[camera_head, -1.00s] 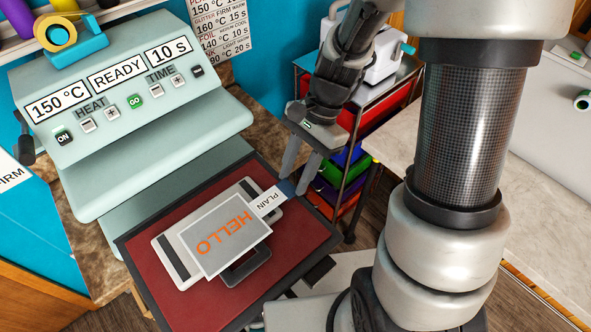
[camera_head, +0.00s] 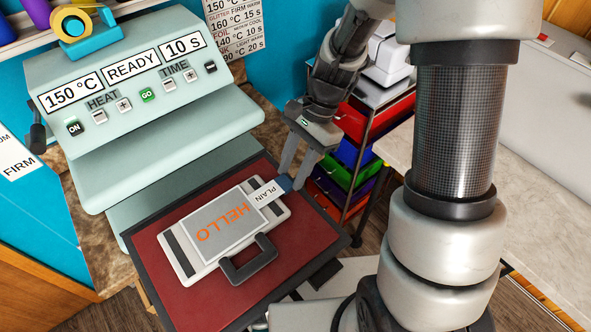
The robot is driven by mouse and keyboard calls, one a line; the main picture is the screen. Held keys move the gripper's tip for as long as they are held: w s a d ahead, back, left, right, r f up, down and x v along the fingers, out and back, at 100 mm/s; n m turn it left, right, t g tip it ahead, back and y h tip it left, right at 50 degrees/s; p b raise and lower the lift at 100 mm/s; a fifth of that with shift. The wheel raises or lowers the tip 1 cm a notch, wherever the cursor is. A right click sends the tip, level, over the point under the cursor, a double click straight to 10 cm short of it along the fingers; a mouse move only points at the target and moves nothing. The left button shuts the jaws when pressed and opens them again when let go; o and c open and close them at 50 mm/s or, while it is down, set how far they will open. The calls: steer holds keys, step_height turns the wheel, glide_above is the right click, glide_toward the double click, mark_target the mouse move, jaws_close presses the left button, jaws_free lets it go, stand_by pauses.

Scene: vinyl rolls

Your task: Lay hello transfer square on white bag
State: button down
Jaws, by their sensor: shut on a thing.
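The hello transfer square (camera_head: 213,238) is a grey sheet with orange HELLO lettering and a white PLAIN tab with a blue end. My gripper (camera_head: 287,183) is shut on the tab's blue end, at the square's upper right. The white bag (camera_head: 190,277) lies flat on the red press pad, its dark handle (camera_head: 251,268) toward the lower right. The square is over the bag's body and hides most of it. The bag's near edge and a dark strip at its left end show. I cannot tell whether the square touches the bag.
The red pad (camera_head: 300,225) has a dark rim and bare space around the bag. The heat press's pale upper part (camera_head: 160,130) stands open behind it, reading 150 °C, READY, 10 s. A cart with coloured drawers (camera_head: 350,155) stands to the right, beside a pale worktop.

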steer(key=c, duration=1.2)
jaws_free()
steer(key=shift+o, duration=0.2)
steer(key=shift+r, duration=0.1)
steer(key=v, duration=1.7)
steer(key=shift+p, duration=0.4)
steer(key=shift+d+r, duration=0.1)
steer(key=shift+r, duration=0.05)
steer(key=s+d+r+n+t+h, duration=0.2)
steer(key=s+r+n+t, duration=0.2)
steer(key=s, duration=0.3)
steer(key=s+d+r+n+t+h, duration=0.1)
steer(key=s+d+r+n+t, duration=0.2)
steer(key=s+n, duration=0.4)
steer(key=shift+r+t+h, duration=0.4)
steer(key=shift+r+t, duration=0.1)
steer(key=shift+t, duration=0.1)
